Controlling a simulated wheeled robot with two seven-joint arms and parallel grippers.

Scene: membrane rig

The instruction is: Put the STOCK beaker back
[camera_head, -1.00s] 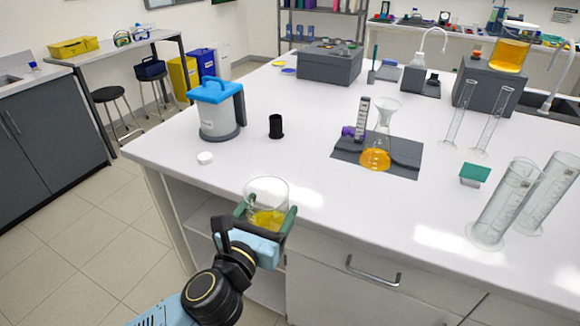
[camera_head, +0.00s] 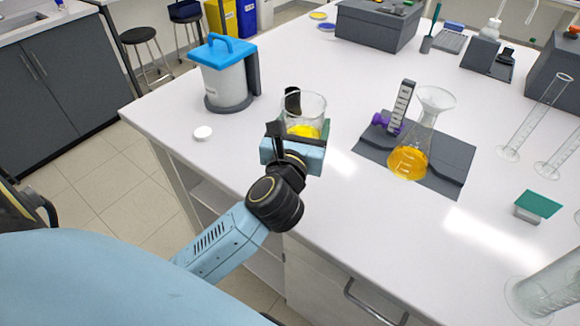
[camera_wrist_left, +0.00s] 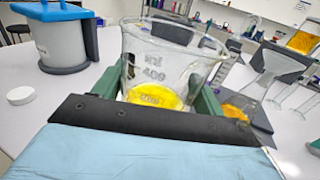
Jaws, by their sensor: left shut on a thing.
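The glass beaker (camera_head: 303,108) holds a little yellow liquid. My left gripper (camera_head: 300,132) is shut on it, over the near part of the white bench. The beaker is upright in the head view; I cannot tell whether its base touches the bench. In the left wrist view the beaker (camera_wrist_left: 168,65) sits between the green finger pads, with markings on its glass and yellow liquid at the bottom. No STOCK label is readable. My right gripper is not in view.
A blue-lidded container (camera_head: 222,75) stands left, with a white cap (camera_head: 203,133) nearby. A flask with orange liquid (camera_head: 408,160) stands on a dark mat (camera_head: 447,174) to the right. Tall glass cylinders stand farther right.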

